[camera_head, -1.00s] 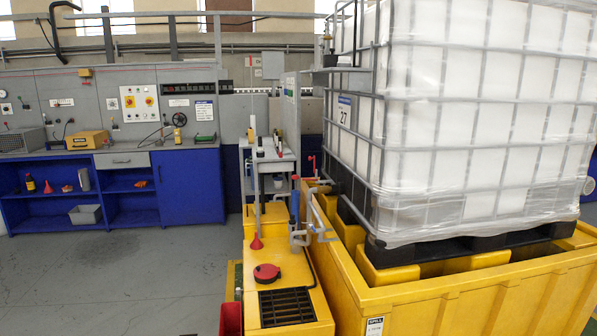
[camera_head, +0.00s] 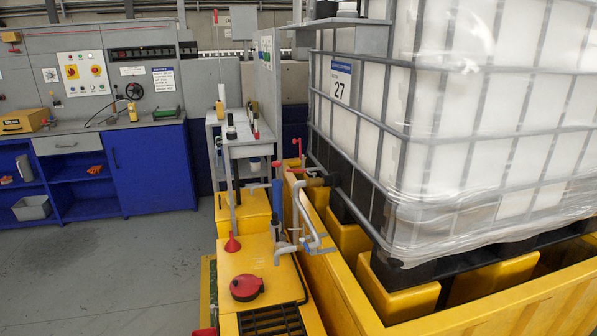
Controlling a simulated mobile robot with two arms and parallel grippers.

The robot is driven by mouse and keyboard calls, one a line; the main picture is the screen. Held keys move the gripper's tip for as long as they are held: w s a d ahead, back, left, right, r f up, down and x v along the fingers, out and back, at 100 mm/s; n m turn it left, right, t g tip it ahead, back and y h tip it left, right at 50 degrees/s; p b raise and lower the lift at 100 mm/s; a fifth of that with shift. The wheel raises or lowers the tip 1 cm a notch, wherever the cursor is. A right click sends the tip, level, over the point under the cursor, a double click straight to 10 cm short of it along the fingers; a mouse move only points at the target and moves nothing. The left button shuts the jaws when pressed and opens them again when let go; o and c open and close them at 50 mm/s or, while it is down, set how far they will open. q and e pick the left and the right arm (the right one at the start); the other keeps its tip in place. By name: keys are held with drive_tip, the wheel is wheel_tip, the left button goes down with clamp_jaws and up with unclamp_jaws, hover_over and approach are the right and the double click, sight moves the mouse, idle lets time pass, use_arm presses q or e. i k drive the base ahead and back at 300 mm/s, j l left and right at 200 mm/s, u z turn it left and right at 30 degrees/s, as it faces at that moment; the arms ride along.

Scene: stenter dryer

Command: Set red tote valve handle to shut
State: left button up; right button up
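The tote (camera_head: 455,120) is a white caged container with a number 27 label, on a black pallet in a yellow spill bund (camera_head: 345,285). A small red handle (camera_head: 299,148) stands roughly upright near the outlet pipe (camera_head: 312,182) at the tote's lower left corner. It is small in the picture, so its exact valve position is hard to tell. Neither of my grippers is in view.
Grey bent pipes and a blue upright grip (camera_head: 277,196) stand in front of the outlet. A yellow platform with a red lid (camera_head: 246,287) and red funnel (camera_head: 232,243) lies below. A grey cart (camera_head: 240,145) stands behind. Floor at left (camera_head: 110,270) is clear.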

sight(289, 170)
drive_tip(key=i+j+u, duration=0.15)
drive_tip(key=j+u, duration=0.2)
drive_tip(key=j, duration=0.2)
drive_tip(key=i+j+u, duration=0.25)
drive_tip(key=j+u, duration=0.15)
drive_tip(key=i+j+u, duration=0.35)
drive_tip(key=j, duration=0.15)
drive_tip(key=i+j+u, duration=0.35)
drive_tip(key=i+j, duration=0.2)
drive_tip(key=i, duration=0.25)
drive_tip(key=i+j+z, duration=0.15)
drive_tip(key=i, duration=0.3)
drive_tip(key=i+l+z, duration=0.1)
drive_tip(key=i+z, duration=0.6)
drive_tip(key=i, duration=0.25)
drive_tip(key=i+j+z, duration=0.25)
drive_tip(key=i+z, duration=0.15)
drive_tip(key=i, duration=0.05)
